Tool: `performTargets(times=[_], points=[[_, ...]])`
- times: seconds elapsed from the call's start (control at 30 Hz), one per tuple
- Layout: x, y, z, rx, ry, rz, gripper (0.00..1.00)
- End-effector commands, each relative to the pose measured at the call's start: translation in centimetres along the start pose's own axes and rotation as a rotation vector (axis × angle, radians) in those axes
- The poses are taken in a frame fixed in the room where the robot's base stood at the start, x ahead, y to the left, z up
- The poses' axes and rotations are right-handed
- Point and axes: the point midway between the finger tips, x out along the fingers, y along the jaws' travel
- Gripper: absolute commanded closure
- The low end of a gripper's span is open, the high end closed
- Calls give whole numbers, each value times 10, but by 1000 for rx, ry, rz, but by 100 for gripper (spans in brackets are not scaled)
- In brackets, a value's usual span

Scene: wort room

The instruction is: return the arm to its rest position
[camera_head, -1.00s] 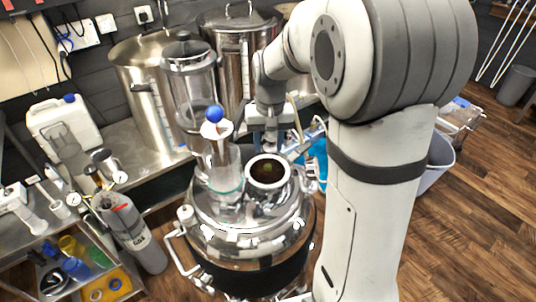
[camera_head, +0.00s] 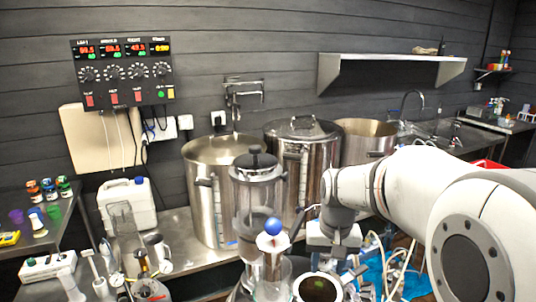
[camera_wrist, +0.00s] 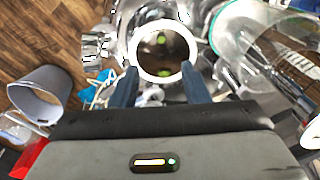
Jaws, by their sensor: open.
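My arm (camera_head: 400,195) reaches in from the right in the head view, its wrist bent down over the steel vessel. My gripper (camera_wrist: 160,87) is open and empty in the wrist view, its two dark blue fingers apart. The vessel's round open port (camera_wrist: 136,46), with a pale rim and dark inside, lies just beyond and between the fingertips. In the head view the port (camera_head: 300,290) is at the bottom edge, below and left of the wrist. Whether the fingers touch the rim cannot be told.
A blue-ball-topped glass piece (camera_head: 272,226) and a tall clear cylinder with a black lid (camera_head: 257,185) stand left of the wrist. Large steel pots (camera_head: 210,185) line the bench behind. A grey bin (camera_wrist: 42,92) stands on the wooden floor in the wrist view.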

Motion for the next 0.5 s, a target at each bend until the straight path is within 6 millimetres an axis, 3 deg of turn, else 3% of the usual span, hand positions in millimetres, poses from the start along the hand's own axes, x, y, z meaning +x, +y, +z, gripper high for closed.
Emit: performTargets(times=[0.2, 0.5], points=[[-20, 6, 56, -39, 88, 1, 58], [-23, 14, 127, -89, 193, 8, 58]])
